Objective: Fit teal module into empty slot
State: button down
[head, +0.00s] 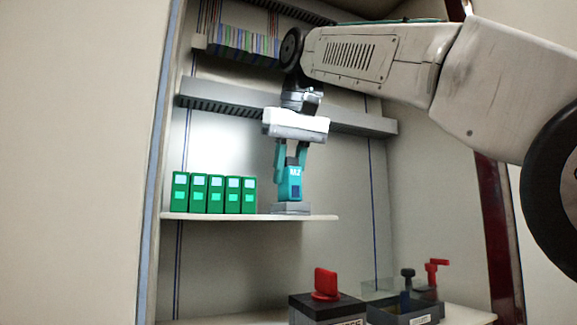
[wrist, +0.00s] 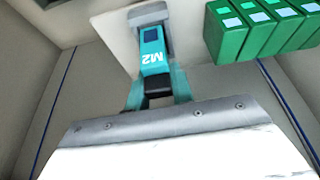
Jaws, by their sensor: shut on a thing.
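The teal module (head: 291,183), marked M2, is upright between the fingers of my gripper (head: 290,164), which is shut on it. In the wrist view the module (wrist: 153,52) shows between the teal fingers of my gripper (wrist: 158,88). Its lower end is at a small grey block (head: 291,208) on the shelf; I cannot tell if it rests on it or is just above. The grey block also shows in the wrist view (wrist: 148,13). I cannot make out an empty slot; my arm covers part of the upper rail.
Several green modules (head: 213,193) stand in a row left of the grey block on the shelf (head: 240,216). A row of breakers (head: 240,42) sits on the upper rail. A slotted grey duct (head: 225,97) crosses behind my gripper. A red-handled box (head: 325,306) and a bin (head: 405,312) stand below.

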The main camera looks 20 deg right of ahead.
jog(key=shift+f, duration=0.85)
jog(key=c, duration=1.1)
grip_release()
jog(key=v, duration=0.7)
jog(key=shift+s+r, duration=0.2)
jog(key=shift+r, duration=0.15)
jog(key=shift+s, duration=0.1)
